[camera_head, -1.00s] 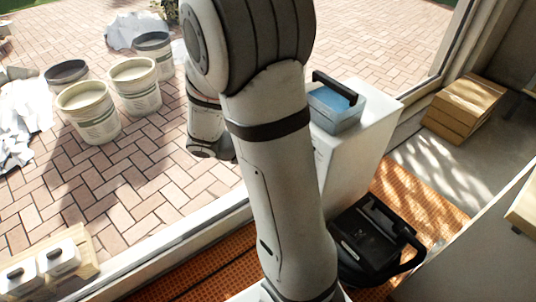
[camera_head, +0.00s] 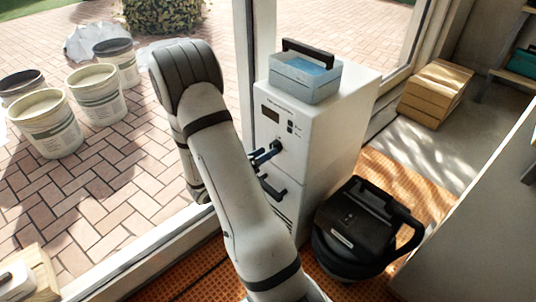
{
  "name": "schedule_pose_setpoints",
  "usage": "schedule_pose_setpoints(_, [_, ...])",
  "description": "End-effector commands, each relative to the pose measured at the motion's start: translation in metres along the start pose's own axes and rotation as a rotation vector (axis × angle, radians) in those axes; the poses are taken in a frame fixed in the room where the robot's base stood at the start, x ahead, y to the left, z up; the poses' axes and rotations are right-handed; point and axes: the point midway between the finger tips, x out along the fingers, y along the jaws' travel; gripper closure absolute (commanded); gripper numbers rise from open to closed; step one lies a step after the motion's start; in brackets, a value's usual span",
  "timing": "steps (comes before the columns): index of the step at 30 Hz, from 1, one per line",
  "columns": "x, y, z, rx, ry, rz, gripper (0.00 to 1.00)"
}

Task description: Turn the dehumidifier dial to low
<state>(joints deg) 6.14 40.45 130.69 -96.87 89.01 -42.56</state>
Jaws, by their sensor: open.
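The dehumidifier (camera_head: 330,145) is a white upright cabinet at the centre right, with a small dark display and buttons on its front. A small dark round part that looks like the dial (camera_head: 277,146) shows on that front below the display; its setting is too small to read. My gripper (camera_head: 268,171) is open at the front of the cabinet, its dark fingers partly showing past my arm, one near the dial and one lower. My arm hides the rest of the gripper. I cannot tell whether a finger touches the dial.
A blue box with a black handle (camera_head: 306,78) sits on the cabinet. A black vacuum-like machine (camera_head: 360,228) stands on the orange mat beside it. Wooden boxes (camera_head: 436,92) lie at the back right. Several buckets (camera_head: 48,124) stand on brick paving beyond the window frame.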

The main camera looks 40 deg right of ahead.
Motion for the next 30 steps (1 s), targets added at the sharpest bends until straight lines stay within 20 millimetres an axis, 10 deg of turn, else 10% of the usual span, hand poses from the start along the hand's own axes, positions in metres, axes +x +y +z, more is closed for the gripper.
schedule_pose_setpoints(15, [0.024, 0.000, 0.000, 0.001, 0.000, 0.002, 0.43])
schedule_pose_setpoints(30, [0.023, 0.001, 0.000, 0.001, 0.000, 0.002, 0.83])
